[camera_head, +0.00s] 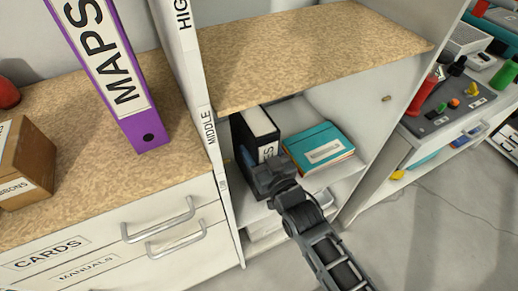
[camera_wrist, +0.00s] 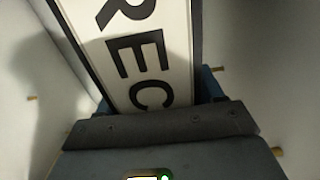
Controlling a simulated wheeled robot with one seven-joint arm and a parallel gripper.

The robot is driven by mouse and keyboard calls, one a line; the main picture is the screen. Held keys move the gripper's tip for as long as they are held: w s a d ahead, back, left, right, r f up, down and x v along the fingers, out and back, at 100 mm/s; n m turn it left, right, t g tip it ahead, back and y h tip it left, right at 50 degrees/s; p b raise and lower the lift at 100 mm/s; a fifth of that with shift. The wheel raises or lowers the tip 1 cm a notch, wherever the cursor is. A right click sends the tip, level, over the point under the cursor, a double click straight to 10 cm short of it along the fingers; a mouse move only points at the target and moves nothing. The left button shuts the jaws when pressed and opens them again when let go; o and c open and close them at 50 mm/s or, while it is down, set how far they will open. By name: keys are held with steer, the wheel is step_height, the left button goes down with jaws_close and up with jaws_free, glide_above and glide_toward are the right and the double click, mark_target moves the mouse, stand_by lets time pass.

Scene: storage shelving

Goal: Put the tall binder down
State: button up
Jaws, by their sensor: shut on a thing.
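The tall binder (camera_head: 258,126) is black with a white label on its spine. It is inside the open middle compartment, below the wood-patterned top, against the left side. My gripper (camera_head: 272,174) is shut on the lower part of its spine and hides part of the label. In the wrist view the binder's label (camera_wrist: 130,50) shows the large letters "REC" and runs down behind the dark gripper body. The binder looks roughly upright.
A teal folder stack (camera_head: 318,147) lies to the right of the binder in the compartment. The partition marked "MIDDLE" (camera_head: 208,125) is close on the left. A purple "MAPS" binder (camera_head: 112,75) and a brown box (camera_head: 24,160) stand on the left counter.

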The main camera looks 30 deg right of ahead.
steer(key=shift+f, duration=0.1)
steer(key=o, duration=1.5)
steer(key=shift+c, duration=0.2)
steer(key=s, duration=1.2)
steer(key=shift+b, duration=0.4)
steer(key=shift+s, duration=0.15)
